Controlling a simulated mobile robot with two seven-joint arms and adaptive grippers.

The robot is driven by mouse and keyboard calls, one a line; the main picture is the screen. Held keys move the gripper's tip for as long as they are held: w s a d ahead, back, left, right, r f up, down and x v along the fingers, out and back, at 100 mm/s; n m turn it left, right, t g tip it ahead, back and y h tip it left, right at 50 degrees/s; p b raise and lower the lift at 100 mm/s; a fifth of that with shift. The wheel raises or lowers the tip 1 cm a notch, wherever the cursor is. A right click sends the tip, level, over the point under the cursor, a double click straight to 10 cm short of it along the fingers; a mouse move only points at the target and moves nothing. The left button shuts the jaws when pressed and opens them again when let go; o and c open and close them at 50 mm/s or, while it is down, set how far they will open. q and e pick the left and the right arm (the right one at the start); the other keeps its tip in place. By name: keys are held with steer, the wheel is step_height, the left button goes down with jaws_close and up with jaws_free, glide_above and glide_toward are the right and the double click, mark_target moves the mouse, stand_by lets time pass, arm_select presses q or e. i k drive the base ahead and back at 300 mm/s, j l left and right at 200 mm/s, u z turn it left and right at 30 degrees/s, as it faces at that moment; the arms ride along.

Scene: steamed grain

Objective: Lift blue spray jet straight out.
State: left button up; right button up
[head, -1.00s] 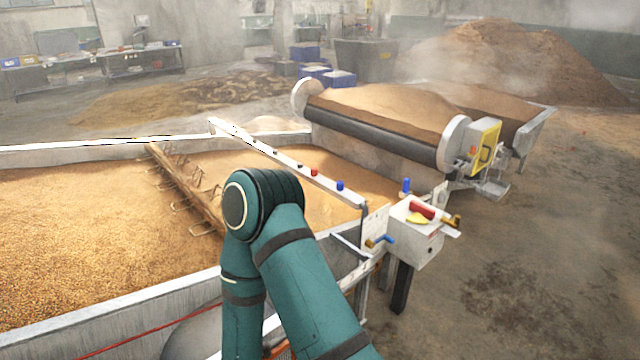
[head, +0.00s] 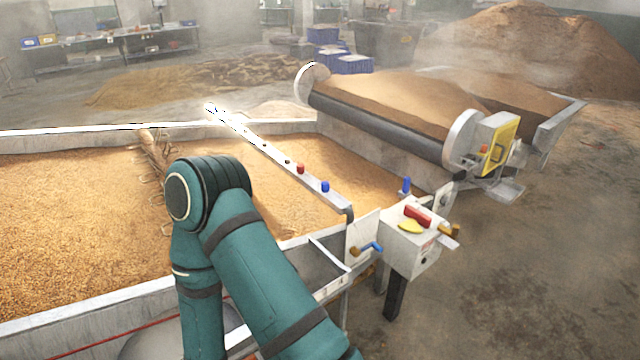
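A white spray bar (head: 266,149) slants over the grain bed. A blue spray jet (head: 325,187) stands upright in the bar near its right end, beside a red jet (head: 300,168). Several dark holes or small fittings line the bar to the left of the red jet. A second upright blue piece (head: 405,185) stands at the back of the white control box. Neither of my grippers is in view. One of my teal arms shows with its bent joint in front of the grain, left of the blue jet and apart from it.
The white control box (head: 412,240) has a red handle (head: 417,215) and a blue-handled valve (head: 370,248) beside it. The grain bed's metal wall (head: 60,318) runs along the front. A roller conveyor (head: 375,122) stands behind. Open floor (head: 540,270) lies at the right.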

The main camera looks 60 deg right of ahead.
mark_target(325, 185)
steer(key=k+l, duration=0.1)
steer(key=l, duration=0.3)
steer(key=k+l+u, duration=0.1)
steer(key=l, duration=0.25)
steer(key=k+l, duration=0.1)
steer(key=l, duration=0.3)
steer(key=k+l+u, duration=0.1)
steer(key=l, duration=0.3)
steer(key=k+l, duration=0.1)
steer(key=l, duration=0.25)
